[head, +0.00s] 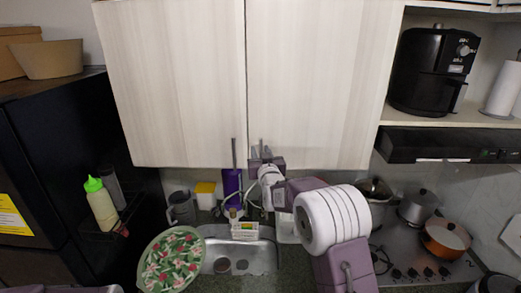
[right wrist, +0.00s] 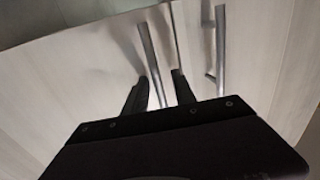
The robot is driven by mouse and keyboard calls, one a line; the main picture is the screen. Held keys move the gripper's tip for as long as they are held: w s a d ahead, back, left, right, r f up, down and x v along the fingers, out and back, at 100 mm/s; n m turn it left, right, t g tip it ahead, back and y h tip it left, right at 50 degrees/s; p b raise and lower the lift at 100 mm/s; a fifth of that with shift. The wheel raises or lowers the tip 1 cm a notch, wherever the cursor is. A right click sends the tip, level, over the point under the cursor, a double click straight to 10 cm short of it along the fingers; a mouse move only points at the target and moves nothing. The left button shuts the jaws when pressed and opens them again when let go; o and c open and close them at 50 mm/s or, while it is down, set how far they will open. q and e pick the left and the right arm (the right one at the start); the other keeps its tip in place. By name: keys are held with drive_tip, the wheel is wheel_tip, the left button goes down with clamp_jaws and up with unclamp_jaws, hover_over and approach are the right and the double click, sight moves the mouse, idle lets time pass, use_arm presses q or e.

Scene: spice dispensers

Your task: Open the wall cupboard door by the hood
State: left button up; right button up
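The wall cupboard has two pale wood doors, both closed. The right door (head: 320,80), beside the black hood (head: 440,146), has a vertical metal bar handle near its lower left corner. My right gripper (head: 265,157) is at that handle, reaching up from below. In the right wrist view the gripper's dark fingers (right wrist: 160,85) are spread apart with the handle bar (right wrist: 150,50) between them; gaps show, and contact is unclear. The left door (head: 180,85) has its own handle (head: 234,153), also in the right wrist view (right wrist: 220,40).
Below are a sink (head: 240,257), a floral plate (head: 173,260), a purple bottle (head: 231,184) and a stove with several pots (head: 445,238). A black air fryer (head: 430,70) stands on the shelf right of the door. A dark fridge (head: 75,130) stands left.

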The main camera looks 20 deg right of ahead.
drive_tip(key=shift+d+f, duration=0.1)
drive_tip(key=shift+w, duration=0.15)
drive_tip(key=c, duration=0.5)
clamp_jaws()
idle(0.6)
